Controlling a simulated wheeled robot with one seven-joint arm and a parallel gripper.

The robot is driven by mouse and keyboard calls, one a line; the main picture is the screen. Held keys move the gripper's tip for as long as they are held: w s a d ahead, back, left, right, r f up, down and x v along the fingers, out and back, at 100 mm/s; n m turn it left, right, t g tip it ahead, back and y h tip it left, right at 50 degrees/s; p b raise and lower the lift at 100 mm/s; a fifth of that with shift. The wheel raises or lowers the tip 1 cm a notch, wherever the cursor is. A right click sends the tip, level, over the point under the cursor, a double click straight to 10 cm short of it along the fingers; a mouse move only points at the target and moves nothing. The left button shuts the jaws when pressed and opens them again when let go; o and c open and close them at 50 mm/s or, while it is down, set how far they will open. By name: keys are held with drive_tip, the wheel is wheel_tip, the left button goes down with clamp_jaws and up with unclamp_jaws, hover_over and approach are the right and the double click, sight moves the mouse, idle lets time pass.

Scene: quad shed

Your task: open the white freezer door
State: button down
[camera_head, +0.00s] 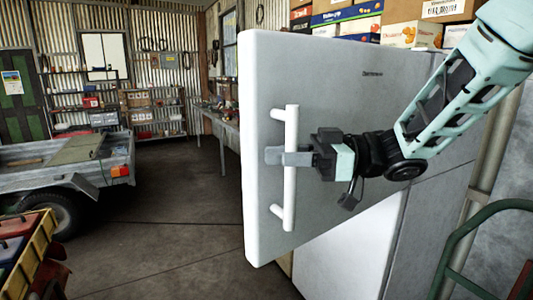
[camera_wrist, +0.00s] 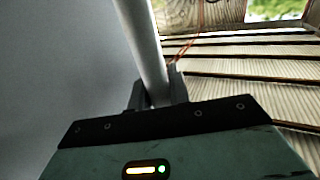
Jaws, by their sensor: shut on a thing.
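The white freezer door (camera_head: 350,95) fills the middle of the head view. It stands swung out at an angle, its thick free edge on the left and its bottom edge clear of the lower white panel (camera_head: 350,250). Its upright white bar handle (camera_head: 289,205) is near that free edge. My gripper (camera_head: 280,157) is shut around the middle of the bar. In the wrist view the handle bar (camera_wrist: 143,45) runs down between the fingers (camera_wrist: 158,95), with the grey door face (camera_wrist: 60,70) at left. The freezer's inside is hidden.
Boxes (camera_head: 350,18) are stacked above the freezer. A green tubular frame (camera_head: 465,235) stands at lower right. A trailer (camera_head: 70,165) and a yellow-edged bin (camera_head: 30,255) are at left. Dark floor (camera_head: 170,215) between them and the door is clear.

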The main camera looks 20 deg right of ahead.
drive_tip(key=shift+s+a+f+g, duration=0.1)
drive_tip(key=shift+s+a+g, duration=0.2)
drive_tip(key=shift+s+a, duration=0.15)
drive_tip(key=c, duration=1.5)
unclamp_jaws()
drive_tip(key=shift+o, duration=0.8)
drive_tip(key=shift+a, duration=0.3)
drive_tip(key=shift+w+d, duration=0.2)
drive_tip(key=s+b+v, duration=0.1)
drive_tip(key=b+v, duration=0.4)
drive_tip(key=v, duration=1)
drive_tip(key=shift+d+b, duration=0.15)
drive_tip(key=shift+b, duration=0.25)
